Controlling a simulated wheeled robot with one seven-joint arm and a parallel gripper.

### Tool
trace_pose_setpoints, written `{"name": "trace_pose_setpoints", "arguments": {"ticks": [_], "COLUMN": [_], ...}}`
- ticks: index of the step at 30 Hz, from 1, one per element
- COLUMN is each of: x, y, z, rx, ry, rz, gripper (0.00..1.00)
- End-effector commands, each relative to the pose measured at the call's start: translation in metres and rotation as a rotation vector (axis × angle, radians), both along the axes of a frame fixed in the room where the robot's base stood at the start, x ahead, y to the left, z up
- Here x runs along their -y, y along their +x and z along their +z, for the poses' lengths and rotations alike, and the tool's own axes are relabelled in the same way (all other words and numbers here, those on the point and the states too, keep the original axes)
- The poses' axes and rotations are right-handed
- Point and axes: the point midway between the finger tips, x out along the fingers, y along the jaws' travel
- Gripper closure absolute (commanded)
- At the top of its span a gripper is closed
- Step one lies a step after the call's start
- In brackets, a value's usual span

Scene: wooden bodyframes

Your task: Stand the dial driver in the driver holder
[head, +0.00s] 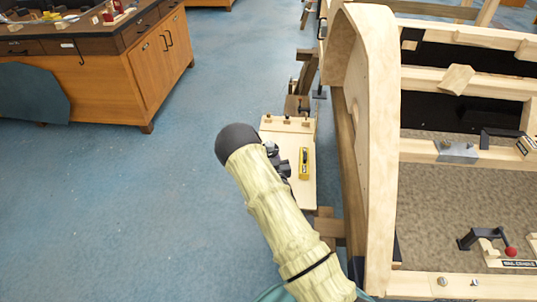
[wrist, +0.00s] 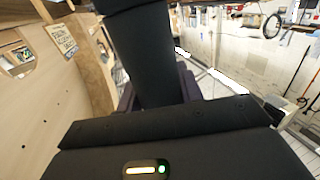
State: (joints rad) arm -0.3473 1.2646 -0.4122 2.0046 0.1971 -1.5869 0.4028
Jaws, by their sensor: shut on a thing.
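In the wrist view my gripper (wrist: 158,98) is shut on a thick dark shaft-like thing, which I take to be the dial driver (wrist: 140,50). It fills the top middle of that view, and its lower end is hidden between the fingers. In the head view my gripper (head: 283,163) is small and partly hidden behind my own forearm, over the left part of a light wooden board (head: 310,190). The driver cannot be made out there. I cannot pick out the driver holder for certain; small dark pegs or holes line the board's far edge.
A yellow block-like item (head: 304,163) lies on the board, right of my gripper. A curved wooden frame (head: 372,120) rises close on the right, with crossbars and a black clamp with a red knob (head: 510,251). A wooden cabinet (head: 150,65) stands far left. Blue floor between is clear.

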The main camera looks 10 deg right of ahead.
Motion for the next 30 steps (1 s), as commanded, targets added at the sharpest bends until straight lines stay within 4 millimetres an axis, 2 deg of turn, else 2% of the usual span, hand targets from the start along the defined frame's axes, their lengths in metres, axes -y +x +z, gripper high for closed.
{"name": "trace_pose_setpoints", "arguments": {"ticks": [15,30], "x": [0.0,0.0], "y": [0.001,0.001], "z": [-0.024,-0.026], "rx": [0.005,0.005], "ry": [0.001,0.0], "rz": [0.0,0.0], "gripper": [0.93,0.93]}}
